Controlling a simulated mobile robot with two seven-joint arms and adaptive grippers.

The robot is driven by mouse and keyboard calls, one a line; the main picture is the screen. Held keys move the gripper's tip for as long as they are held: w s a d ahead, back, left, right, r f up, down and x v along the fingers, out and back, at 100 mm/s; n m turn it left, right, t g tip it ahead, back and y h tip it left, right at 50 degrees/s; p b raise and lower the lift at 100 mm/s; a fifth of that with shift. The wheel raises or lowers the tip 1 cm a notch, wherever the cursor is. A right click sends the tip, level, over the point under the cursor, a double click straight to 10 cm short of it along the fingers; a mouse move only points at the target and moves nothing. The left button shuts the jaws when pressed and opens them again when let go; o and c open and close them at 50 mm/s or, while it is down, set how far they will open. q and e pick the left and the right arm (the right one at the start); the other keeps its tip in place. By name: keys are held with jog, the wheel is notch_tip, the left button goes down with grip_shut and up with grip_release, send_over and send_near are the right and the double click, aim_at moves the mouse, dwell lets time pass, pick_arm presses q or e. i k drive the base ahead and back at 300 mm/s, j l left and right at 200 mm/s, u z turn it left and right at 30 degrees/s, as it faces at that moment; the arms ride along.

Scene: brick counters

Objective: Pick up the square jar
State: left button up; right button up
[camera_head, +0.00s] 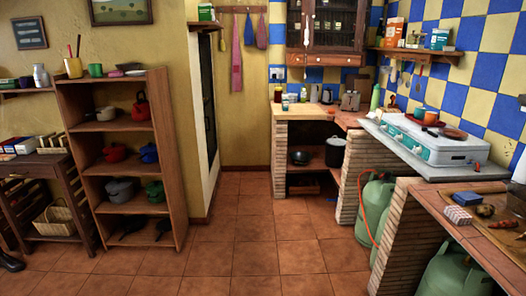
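I cannot tell for sure which thing is the square jar. Several small jars and containers (285,104) stand on the far counter at the back, too small to make out their shapes. A lidded grey-white jar (38,76) stands on the shelf at the far left. Neither of my grippers can be made out. A dark rounded shape (10,263) at the lower left edge and a dark shape (517,197) at the right edge are cut off, and I cannot tell what they are.
A wooden shelf (165,165) with pots stands at left. A stove (430,140) sits on the right counter, with green gas cylinders (377,205) below. The near right counter (465,232) holds a small patterned box (457,215). The tiled floor (255,235) is clear towards the back.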

aim_at(410, 44)
jog(key=i+l, duration=0.2)
jog(key=i, duration=0.25)
jog(key=i+l, duration=0.2)
jog(key=i, duration=0.3)
jog(key=i+l, duration=0.2)
jog(key=i, duration=0.25)
jog(key=i+l, duration=0.2)
jog(key=i, duration=0.3)
jog(key=i+l, duration=0.15)
jog(key=i, duration=0.3)
jog(key=i+l, duration=0.2)
jog(key=i, duration=0.25)
jog(key=i+l, duration=0.2)
jog(key=i, duration=0.3)
